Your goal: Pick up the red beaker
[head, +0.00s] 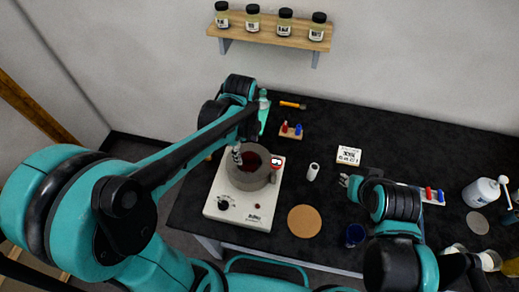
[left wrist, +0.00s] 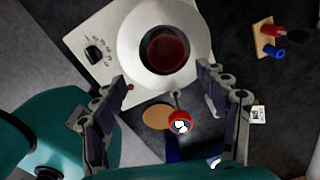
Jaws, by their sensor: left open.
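A dark red, round-mouthed vessel, seemingly the red beaker (head: 249,162), sits inside a grey ring-shaped holder (head: 252,183) on a white hotplate (head: 235,211). Its dark red mouth (left wrist: 167,50) shows in the left wrist view, beyond the fingertips. My left gripper (head: 238,154) is at the left rim of the holder in the head view. In the left wrist view its fingers (left wrist: 161,76) are spread wide with nothing between the tips. My right gripper (head: 345,181) is small and apart, over the table at right; its opening is unclear.
A red knob-like thing with a white face (head: 276,161) is at the holder's right side. A cork mat (head: 305,221), a white cylinder (head: 313,172), a blue cup (head: 355,235) and a white box (head: 348,156) stand right of the hotplate. A rack with red and blue pieces (head: 291,131) is behind.

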